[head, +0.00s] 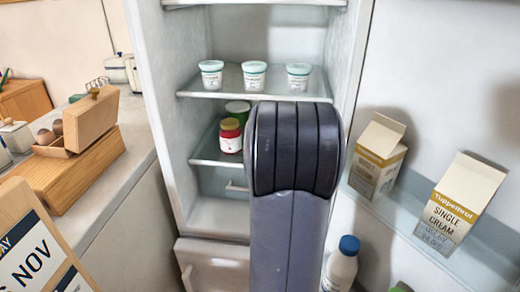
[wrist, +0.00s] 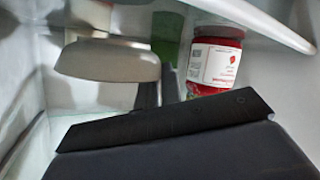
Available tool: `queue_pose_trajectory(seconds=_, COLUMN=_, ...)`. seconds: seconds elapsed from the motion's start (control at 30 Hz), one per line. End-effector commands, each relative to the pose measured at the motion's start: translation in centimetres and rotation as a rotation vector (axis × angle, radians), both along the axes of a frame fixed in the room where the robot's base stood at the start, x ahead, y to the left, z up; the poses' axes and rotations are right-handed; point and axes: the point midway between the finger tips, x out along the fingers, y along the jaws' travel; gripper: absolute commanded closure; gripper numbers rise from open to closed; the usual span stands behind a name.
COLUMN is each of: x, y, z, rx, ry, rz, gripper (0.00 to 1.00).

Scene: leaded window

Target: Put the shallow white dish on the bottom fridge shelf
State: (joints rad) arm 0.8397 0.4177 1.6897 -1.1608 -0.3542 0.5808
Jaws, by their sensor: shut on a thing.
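The shallow white dish (wrist: 108,60) shows in the wrist view at the upper left, grey in the shade and roughly level. My gripper (wrist: 146,82) is shut on it, with a dark finger at its right side. The dish is inside the fridge, left of the red jar. I cannot tell whether its underside touches the shelf. In the head view my arm hides the gripper and dish. The lower glass shelf (head: 208,154) shows in the head view, left of my arm, below the shelf with cups.
A red jar (head: 230,137) stands on the lower shelf, also in the wrist view (wrist: 215,62), with a green-lidded jar (head: 238,107) behind. Three white cups (head: 254,78) stand on the shelf above. The open door at right holds cartons (head: 458,203) and a blue-capped bottle (head: 341,268).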

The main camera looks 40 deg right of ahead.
Motion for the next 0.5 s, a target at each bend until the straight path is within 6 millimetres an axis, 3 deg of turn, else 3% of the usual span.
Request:
queue_pose_trajectory(seconds=0.03, x=0.0, y=0.0, z=-1.4, rx=0.001, ry=-0.001, rz=0.000, gripper=1.00)
queue_pose_trajectory(seconds=0.13, x=0.0, y=0.0, z=-2.3, rx=-0.001, ry=-0.002, rz=0.001, gripper=1.00)
queue_pose_trajectory(seconds=0.5, x=0.0, y=0.0, z=-2.4, rx=-0.001, ry=-0.002, rz=0.000, gripper=1.00)
